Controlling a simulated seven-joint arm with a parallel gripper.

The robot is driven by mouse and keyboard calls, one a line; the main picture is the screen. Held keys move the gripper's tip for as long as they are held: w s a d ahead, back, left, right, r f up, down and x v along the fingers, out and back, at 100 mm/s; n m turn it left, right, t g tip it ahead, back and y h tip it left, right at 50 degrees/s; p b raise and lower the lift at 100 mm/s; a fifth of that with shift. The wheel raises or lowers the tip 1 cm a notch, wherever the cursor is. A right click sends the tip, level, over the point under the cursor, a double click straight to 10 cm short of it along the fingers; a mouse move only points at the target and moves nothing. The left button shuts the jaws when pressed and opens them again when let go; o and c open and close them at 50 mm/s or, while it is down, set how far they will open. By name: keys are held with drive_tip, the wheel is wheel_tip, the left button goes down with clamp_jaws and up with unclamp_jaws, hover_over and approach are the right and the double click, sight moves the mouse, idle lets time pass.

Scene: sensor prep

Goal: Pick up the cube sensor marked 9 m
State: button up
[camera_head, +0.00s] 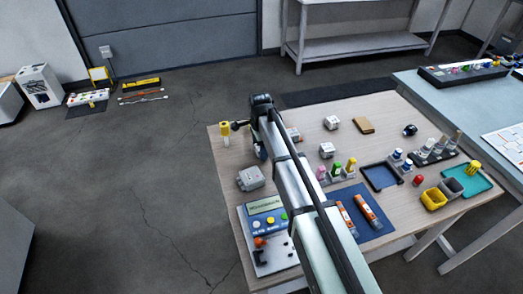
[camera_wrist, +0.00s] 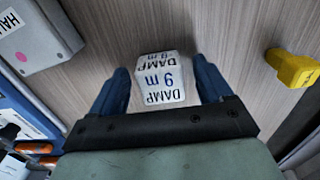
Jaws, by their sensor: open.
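The white cube sensor marked "DAMP 9 m" (camera_wrist: 165,88) sits on the wooden table in the middle of the wrist view. Its lettering appears upside down on the upper face and the near face. My gripper (camera_wrist: 160,68) is open, with one blue finger to the left of the cube and one to the right. Gaps show between the cube and both fingers, and nothing is held. In the head view my arm covers the area around the gripper, and I cannot make out this cube there.
A grey box (camera_head: 250,178) and a yellow-topped object (camera_head: 225,129) stand near my gripper. Other white cubes (camera_head: 332,122) (camera_head: 326,150) have unreadable markings here. A console (camera_head: 267,222), blue mat (camera_head: 372,232) and dark blue tray (camera_head: 372,186) occupy the table's nearer parts.

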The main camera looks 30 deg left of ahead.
drive_tip(key=c, duration=1.1)
drive_tip(key=shift+o, duration=0.2)
